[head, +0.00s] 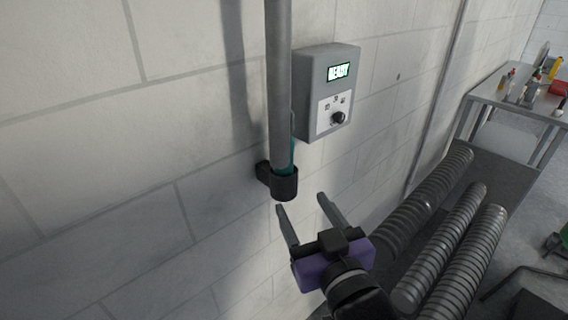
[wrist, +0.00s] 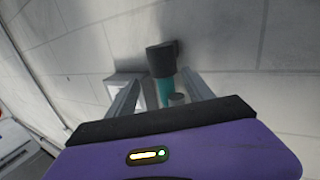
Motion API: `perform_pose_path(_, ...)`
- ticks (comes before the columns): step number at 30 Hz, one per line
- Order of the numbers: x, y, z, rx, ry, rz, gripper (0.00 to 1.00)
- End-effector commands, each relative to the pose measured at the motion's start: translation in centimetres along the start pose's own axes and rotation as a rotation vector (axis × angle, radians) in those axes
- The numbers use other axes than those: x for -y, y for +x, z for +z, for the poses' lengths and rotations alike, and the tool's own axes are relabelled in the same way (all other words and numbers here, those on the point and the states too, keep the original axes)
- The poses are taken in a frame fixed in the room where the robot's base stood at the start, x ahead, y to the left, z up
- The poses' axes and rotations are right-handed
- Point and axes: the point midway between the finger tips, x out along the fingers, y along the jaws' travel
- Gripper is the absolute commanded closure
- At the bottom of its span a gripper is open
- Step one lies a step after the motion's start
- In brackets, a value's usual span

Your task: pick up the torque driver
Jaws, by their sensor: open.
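The torque driver (head: 291,156) appears as a teal shape upright in a black wall holder (head: 284,188), mostly hidden in the head view behind a grey vertical tube. In the wrist view the teal body (wrist: 164,93) extends from the black holder (wrist: 161,58), with a grey round end beside it. My gripper (head: 300,202) is open and empty. In the head view its fingertips are just below and right of the holder. In the wrist view the gripper (wrist: 163,79) has its fingers on either side of the teal body, apart from it; the depth gap is unclear.
A grey control box (head: 327,92) reading READY, with a knob, is on the block wall right of the tube (head: 278,80). Large ribbed grey hoses (head: 425,205) lie to the right of my gripper. A table (head: 510,98) with small items stands far right.

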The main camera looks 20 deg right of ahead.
Motion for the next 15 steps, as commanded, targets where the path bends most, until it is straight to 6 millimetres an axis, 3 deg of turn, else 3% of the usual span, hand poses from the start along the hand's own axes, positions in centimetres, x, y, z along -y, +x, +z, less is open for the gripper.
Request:
perform_pose_path(3,0.0,1.5,-2.7,-0.024,0.033,0.028,0.39)
perform_pose_path(6,0.0,2.0,-3.9,-0.029,0.05,0.043,0.39)
perform_pose_path(15,-0.2,4.4,-4.7,-0.029,0.061,0.054,0.39)
